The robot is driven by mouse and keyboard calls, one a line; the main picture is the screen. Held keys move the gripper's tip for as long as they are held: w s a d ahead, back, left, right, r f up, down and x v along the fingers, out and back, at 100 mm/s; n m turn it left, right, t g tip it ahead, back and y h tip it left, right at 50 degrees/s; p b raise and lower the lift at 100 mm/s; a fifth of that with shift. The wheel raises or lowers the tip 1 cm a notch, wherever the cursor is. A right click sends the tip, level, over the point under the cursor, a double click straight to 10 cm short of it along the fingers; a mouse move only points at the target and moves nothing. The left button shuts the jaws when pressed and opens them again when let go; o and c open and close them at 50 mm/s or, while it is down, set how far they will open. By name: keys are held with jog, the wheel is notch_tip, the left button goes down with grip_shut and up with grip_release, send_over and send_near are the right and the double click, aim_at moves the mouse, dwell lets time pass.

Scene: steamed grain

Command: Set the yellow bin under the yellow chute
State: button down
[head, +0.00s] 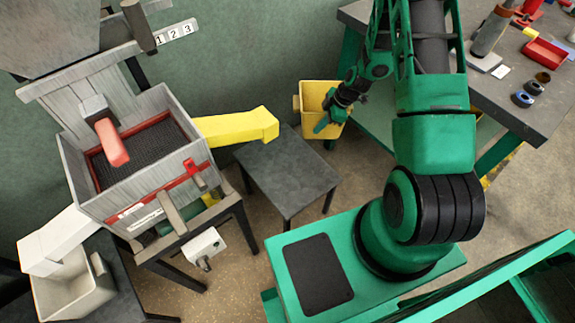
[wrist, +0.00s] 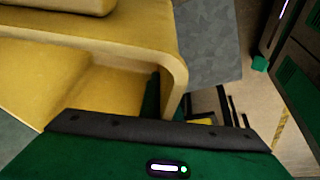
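The yellow bin (head: 318,92) is right of the yellow chute (head: 240,127) in the head view, apart from it. It looks upright and clear of the floor. My gripper (head: 326,121) is at the bin's near side and appears shut on its wall. In the wrist view the bin (wrist: 120,35) fills the upper left. Its wall runs down between dark finger parts of my gripper (wrist: 168,105), whose tips are largely hidden. The yellow chute comes out of the grey hopper box and ends over the left part of a small dark table (head: 285,170).
The small table's top is bare. The grey hopper box (head: 140,150) stands left, with a white chute (head: 65,240) and white bin (head: 75,290) at lower left. A workbench (head: 510,90) with several small items stands right of the bin.

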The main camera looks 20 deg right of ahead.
jog(key=s+d+f+n+g, duration=0.3)
jog(key=s+f+n, duration=0.2)
jog(key=f+n, duration=0.3)
jog(key=shift+m+y, duration=0.3)
jog(key=shift+s+a+f, duration=0.4)
jog(key=shift+a+f, duration=0.45)
jog(key=shift+a, duration=2.1)
jog(key=shift+s+a+f, duration=0.45)
jog(key=shift+a+f, duration=0.4)
jog(key=shift+a, duration=2.15)
jog(key=shift+s+a+f, duration=0.4)
jog(key=shift+a+f, duration=0.45)
jog(key=shift+a, duration=2.1)
jog(key=c, duration=2)
grip_release()
